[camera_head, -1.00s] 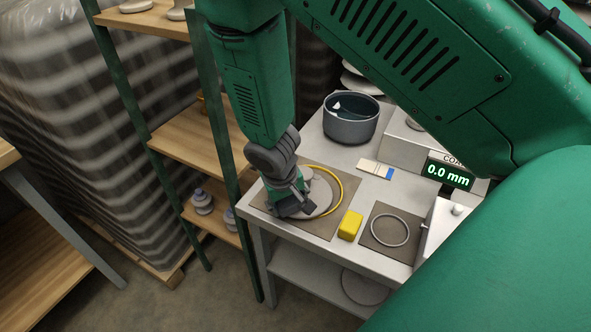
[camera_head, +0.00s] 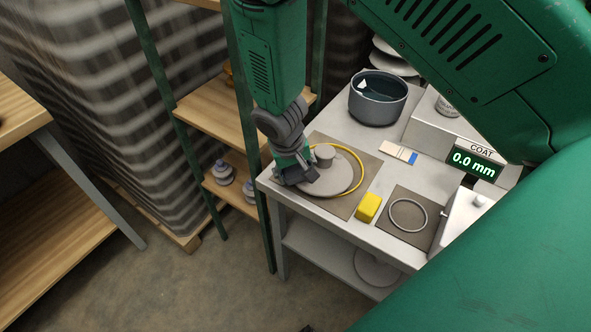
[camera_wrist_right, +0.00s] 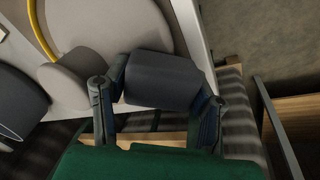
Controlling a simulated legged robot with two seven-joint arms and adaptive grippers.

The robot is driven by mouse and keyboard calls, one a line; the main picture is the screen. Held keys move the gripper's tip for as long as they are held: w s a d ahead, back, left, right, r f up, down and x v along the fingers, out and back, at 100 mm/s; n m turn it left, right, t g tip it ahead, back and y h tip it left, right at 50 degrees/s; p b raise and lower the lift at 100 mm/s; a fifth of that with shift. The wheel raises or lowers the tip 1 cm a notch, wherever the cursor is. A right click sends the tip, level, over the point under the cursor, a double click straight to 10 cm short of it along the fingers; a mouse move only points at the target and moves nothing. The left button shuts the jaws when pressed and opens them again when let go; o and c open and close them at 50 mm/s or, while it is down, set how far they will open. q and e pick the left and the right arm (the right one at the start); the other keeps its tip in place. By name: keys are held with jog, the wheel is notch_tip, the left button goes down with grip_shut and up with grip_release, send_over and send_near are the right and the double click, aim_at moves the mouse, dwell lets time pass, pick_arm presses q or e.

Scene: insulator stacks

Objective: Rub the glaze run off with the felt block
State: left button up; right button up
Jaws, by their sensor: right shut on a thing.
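A grey insulator disc (camera_head: 338,185) with a raised round cap (camera_head: 324,153) lies on a brown mat (camera_head: 345,205) on the bench. My right gripper (camera_head: 294,172) is at the disc's left edge, pointing down. In the right wrist view the gripper (camera_wrist_right: 158,88) is shut on a dark grey block (camera_wrist_right: 165,78), which looks like the felt block. The disc (camera_wrist_right: 120,25) is just behind the block there; whether they touch I cannot tell. I cannot make out a glaze run; the block and fingers hide part of the rim. My left gripper is not in view.
A yellow ring (camera_head: 359,170) curves around the disc's far side. A yellow block (camera_head: 368,207), a second mat with a grey ring (camera_head: 425,216), a dark pot (camera_head: 377,98) and a display reading 0.0 mm (camera_head: 474,162) share the bench. A wooden shelf rack (camera_head: 205,130) stands left.

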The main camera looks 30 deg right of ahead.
aim_at(295, 169)
jog(key=shift+p+v, duration=2.45)
jog(key=shift+v, duration=0.5)
jog(key=shift+s+r, duration=0.1)
jog(key=p+v, duration=0.2)
jog(key=v, duration=0.1)
jog(key=shift+p, duration=0.4)
